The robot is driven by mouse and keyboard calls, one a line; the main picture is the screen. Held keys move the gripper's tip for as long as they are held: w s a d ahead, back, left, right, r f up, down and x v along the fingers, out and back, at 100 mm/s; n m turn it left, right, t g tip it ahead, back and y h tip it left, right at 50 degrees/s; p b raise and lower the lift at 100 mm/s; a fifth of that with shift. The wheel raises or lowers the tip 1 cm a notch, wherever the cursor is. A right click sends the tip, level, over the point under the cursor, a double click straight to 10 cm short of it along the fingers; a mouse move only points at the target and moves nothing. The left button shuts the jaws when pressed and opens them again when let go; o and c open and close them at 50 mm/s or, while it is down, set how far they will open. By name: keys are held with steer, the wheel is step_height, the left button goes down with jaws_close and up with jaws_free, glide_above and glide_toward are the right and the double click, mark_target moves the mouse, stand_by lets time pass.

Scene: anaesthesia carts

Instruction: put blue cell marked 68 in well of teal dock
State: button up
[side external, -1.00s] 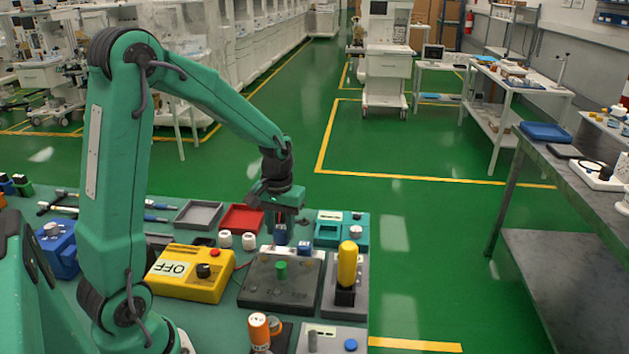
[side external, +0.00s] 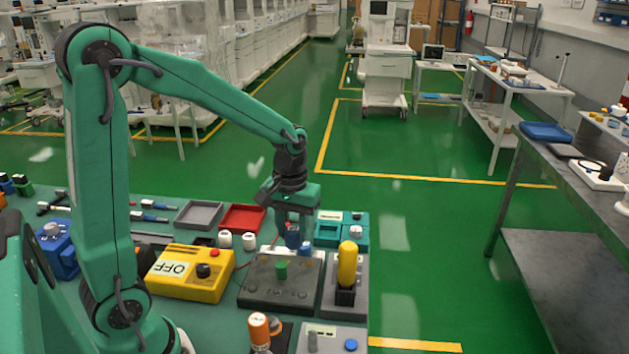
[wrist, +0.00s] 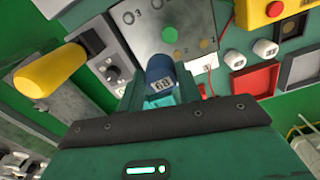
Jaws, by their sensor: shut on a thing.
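The blue cell (side external: 292,238) is held upright in my gripper (side external: 296,222), whose jaws are shut on it. In the wrist view the cell (wrist: 159,68) shows its white label with 68, between the jaws (wrist: 155,92). The teal dock (side external: 364,226) is at the table's far right edge, just right of the cell in the side view. It has a dark recess on its left and a white knob on its right. The cell is beside the dock, not over it. I cannot pick out the dock in the wrist view.
A dark grey panel (side external: 258,292) with a green knob lies in front of the cell. A yellow handle (side external: 348,262) stands upright close to the dock.

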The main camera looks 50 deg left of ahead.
steer(key=shift+w, duration=0.15)
steer(key=w+d+r+m, duration=0.1)
steer(key=w+d, duration=0.3)
steer(key=w, duration=0.8)
steer(key=w+a+f, duration=0.1)
steer(key=a+f, duration=0.1)
steer(key=a, duration=0.1)
steer(key=w+a+f, duration=0.1)
steer(key=a+f, duration=0.1)
steer(key=a, duration=0.2)
steer(key=w+a+f, duration=0.1)
steer(key=a+f, duration=0.2)
steer(key=a, duration=0.1)
steer(key=shift+w+a, duration=0.25)
steer(key=shift+f, duration=2)
steer(key=shift+f, duration=0.1)
steer(key=o, duration=1.1)
